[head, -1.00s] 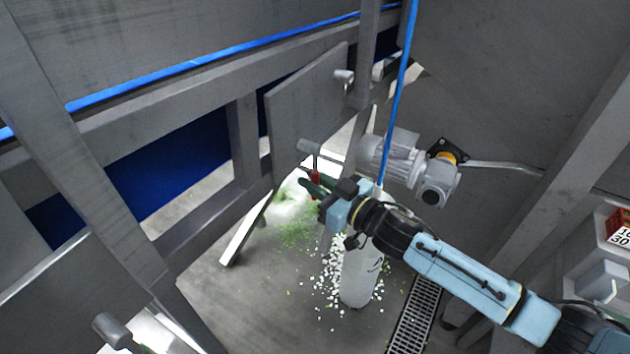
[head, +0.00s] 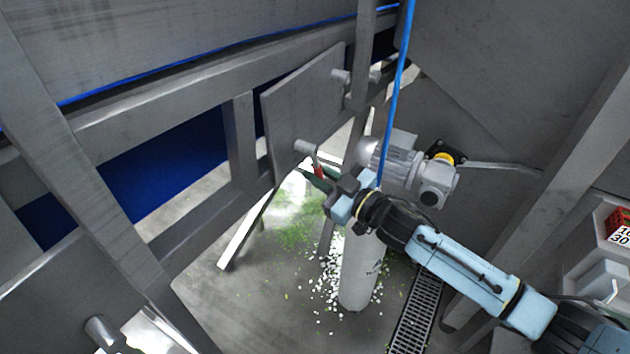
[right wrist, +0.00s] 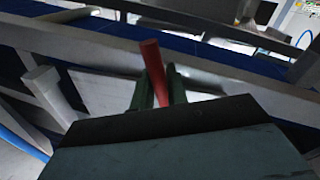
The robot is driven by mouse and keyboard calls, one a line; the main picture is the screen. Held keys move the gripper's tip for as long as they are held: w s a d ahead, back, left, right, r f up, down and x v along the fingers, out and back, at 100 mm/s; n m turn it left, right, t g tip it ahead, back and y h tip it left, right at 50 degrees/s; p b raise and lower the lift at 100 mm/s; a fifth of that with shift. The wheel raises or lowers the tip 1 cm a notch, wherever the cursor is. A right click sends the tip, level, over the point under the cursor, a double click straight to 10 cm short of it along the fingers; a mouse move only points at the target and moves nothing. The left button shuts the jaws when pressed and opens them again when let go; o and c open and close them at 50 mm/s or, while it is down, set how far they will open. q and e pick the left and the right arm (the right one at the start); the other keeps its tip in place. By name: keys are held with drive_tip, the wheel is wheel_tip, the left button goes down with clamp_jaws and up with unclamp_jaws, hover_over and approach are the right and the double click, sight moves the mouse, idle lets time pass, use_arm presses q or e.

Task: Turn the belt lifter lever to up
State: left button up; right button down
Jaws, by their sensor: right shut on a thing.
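The belt lifter lever has a red handle (head: 319,172) beside a grey metal plate (head: 300,105), just below a grey round stub (head: 305,146). My right gripper (head: 316,178) comes in from the lower right with its dark green fingers at the red handle. In the right wrist view the red handle (right wrist: 154,70) stands tilted between the two fingers (right wrist: 158,88), and the gripper is shut on it. The handle's lower end is hidden by the gripper body. My left gripper is not in view.
A grey motor (head: 400,160) and a blue hose (head: 397,95) are close above my right wrist. A white cylinder (head: 358,285) stands below it. White and green scraps (head: 300,235) lie on the floor beside a drain grate (head: 415,315). Grey frame beams (head: 85,170) fill the left.

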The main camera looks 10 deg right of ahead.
drive_tip(key=shift+w+d+r+n+y+b, duration=0.1)
drive_tip(key=shift+w+d+r+n+y, duration=0.2)
drive_tip(key=shift+n, duration=0.35)
drive_tip(key=shift+w+d+r+n+y+b, duration=0.15)
drive_tip(key=shift+w+n, duration=0.2)
drive_tip(key=shift+n, duration=0.35)
drive_tip(key=shift+w+d+r+n+y+b, duration=0.15)
drive_tip(key=shift+w+d+r+n, duration=0.15)
drive_tip(key=shift+n, duration=0.35)
drive_tip(key=c, duration=1.5)
unclamp_jaws()
drive_tip(key=shift+f, duration=0.1)
drive_tip(key=v, duration=1.3)
drive_tip(key=shift+s, duration=0.15)
